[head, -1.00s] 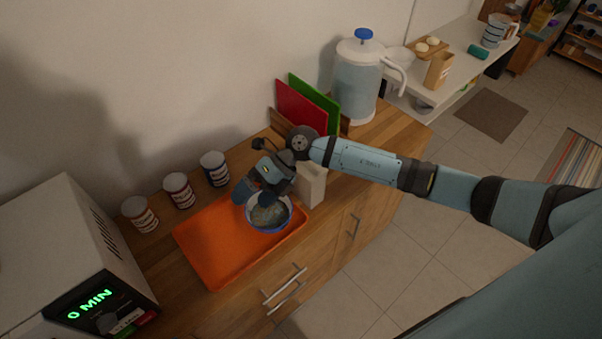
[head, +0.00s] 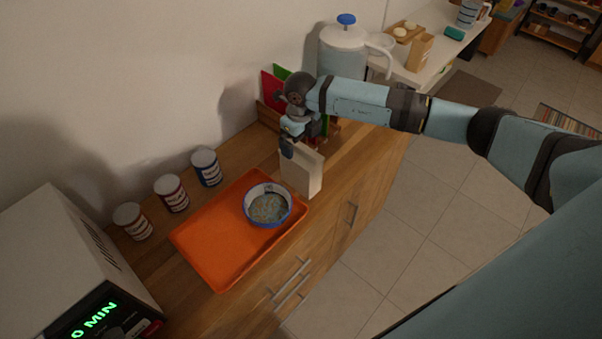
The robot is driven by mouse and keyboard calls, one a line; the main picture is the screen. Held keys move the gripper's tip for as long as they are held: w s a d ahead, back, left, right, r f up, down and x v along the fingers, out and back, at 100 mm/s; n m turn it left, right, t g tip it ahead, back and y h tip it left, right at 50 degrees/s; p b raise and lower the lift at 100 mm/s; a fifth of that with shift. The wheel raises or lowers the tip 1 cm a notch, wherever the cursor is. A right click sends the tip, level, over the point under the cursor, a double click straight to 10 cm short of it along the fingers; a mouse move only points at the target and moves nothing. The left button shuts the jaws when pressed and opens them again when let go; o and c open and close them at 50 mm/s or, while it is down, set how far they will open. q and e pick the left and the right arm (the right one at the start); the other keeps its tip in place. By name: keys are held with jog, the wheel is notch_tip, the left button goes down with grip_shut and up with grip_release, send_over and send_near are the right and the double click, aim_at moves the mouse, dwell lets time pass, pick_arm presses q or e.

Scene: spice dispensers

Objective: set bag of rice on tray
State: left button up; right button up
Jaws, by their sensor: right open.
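A plain beige upright package (head: 301,171), which looks like the bag of rice, stands on the wooden counter just right of the orange tray (head: 205,240). No label shows on it. A blue-and-white bowl (head: 267,205) with pale contents sits on the tray's right part. My right gripper (head: 291,143) is open at the top left edge of the package, with its fingers pointing down. I cannot tell whether it touches the package, and one finger is partly hidden. My left gripper is out of view.
Several spice jars (head: 171,193) line the wall behind the tray. A microwave (head: 62,262) stands at the left. A rack with red and green boards (head: 273,88) and a large pitcher (head: 342,50) stand behind my right arm. The tray's left part is bare.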

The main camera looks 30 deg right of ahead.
aim_at(301, 147)
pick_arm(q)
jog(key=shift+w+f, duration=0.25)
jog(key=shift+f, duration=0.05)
pick_arm(e)
jog(key=shift+f, duration=0.7)
pick_arm(q)
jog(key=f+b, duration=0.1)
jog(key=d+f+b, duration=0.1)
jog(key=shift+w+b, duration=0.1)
jog(key=shift+b, duration=0.3)
pick_arm(e)
notch_tip(301, 147, down, 5)
jog(key=shift+w+d+r, duration=0.1)
jog(key=shift+w+r, duration=0.05)
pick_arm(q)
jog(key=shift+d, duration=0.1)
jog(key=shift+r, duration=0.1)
pick_arm(e)
jog(key=shift+r, duration=0.1)
jog(key=shift+c, duration=0.2)
jog(key=c, duration=0.4)
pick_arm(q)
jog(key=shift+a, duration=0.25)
pick_arm(e)
jog(key=c, duration=1.4)
jog(key=shift+r, duration=0.1)
grip_shut()
